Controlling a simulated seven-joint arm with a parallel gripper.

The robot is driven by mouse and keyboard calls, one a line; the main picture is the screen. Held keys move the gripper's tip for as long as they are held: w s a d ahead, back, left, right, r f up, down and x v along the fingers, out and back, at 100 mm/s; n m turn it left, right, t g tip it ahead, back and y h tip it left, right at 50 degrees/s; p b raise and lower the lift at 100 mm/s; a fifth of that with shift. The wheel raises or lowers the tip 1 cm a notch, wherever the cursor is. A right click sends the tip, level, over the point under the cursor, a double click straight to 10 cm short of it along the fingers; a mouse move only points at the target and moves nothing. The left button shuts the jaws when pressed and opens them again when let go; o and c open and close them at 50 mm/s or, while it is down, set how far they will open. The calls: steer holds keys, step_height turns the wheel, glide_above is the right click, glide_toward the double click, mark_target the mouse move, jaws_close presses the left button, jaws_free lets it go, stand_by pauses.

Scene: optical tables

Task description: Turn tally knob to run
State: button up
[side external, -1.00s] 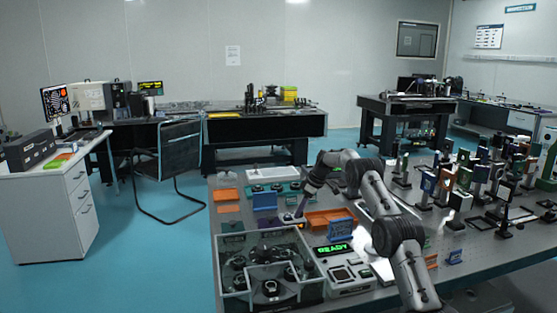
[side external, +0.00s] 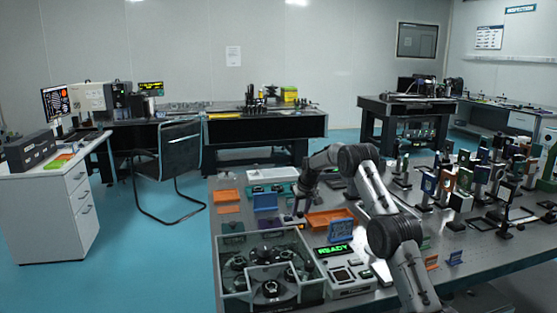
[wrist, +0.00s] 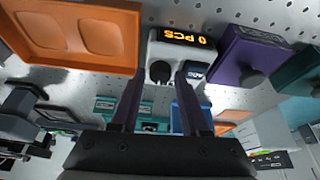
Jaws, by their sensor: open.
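The tally counter is a small white box (wrist: 204,52) with an orange "0 PCS" display, at the top middle of the wrist view. Its dark round knob (wrist: 160,71) sits on the face below the display. A small label (wrist: 194,72) is beside the knob, partly behind a finger; I cannot read it. My gripper (wrist: 159,80) is open, with one dark finger on each side of the knob in this view. I cannot tell whether either finger touches it. In the side external view my gripper (side external: 300,208) points down over the small counter, which is mostly hidden.
An orange tray (wrist: 75,35) is close on the left of the counter, and a purple box with a knob (wrist: 248,65) on its right. A blue holder (wrist: 190,112) is near the right finger. In the side external view, a console reading "READY" (side external: 340,270) and a clear-walled enclosure (side external: 312,290) stand in front.

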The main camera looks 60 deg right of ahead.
steer(key=m, duration=0.2)
steer(key=shift+m+g+h, duration=0.4)
steer(key=v, duration=1.4)
steer(key=w+a+r+n+t, duration=0.2)
steer(key=a+r, duration=1)
steer(key=shift+a, duration=0.3)
steer(key=shift+w, duration=0.15)
